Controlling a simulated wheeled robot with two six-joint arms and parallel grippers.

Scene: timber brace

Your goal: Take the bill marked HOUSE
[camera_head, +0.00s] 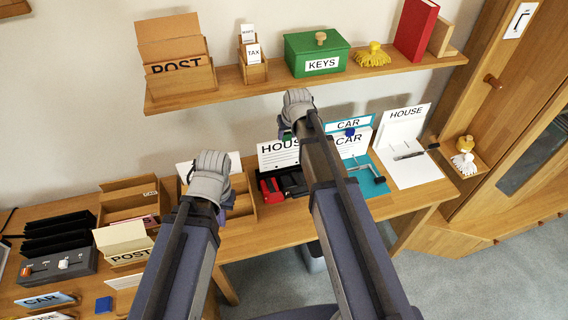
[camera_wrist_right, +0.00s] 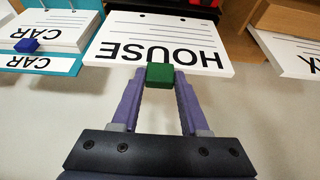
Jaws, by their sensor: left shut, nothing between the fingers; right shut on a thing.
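The bill marked HOUSE (camera_head: 277,155) is a white card with black letters and printed lines, standing behind the red and black items on the desk. It fills the upper middle of the right wrist view (camera_wrist_right: 160,45), upside down. My right gripper (camera_wrist_right: 160,80) is shut on a small green block (camera_wrist_right: 160,75) at the bill's lettered edge. In the head view my right wrist and arm (camera_head: 290,135) hide part of the bill. My left gripper (camera_head: 208,195) is shut and empty near the wooden box; its fingertips are hard to see.
A shelf (camera_head: 280,82) above holds a POST box (camera_head: 178,75), a TAX holder, a green KEYS box and a red book.

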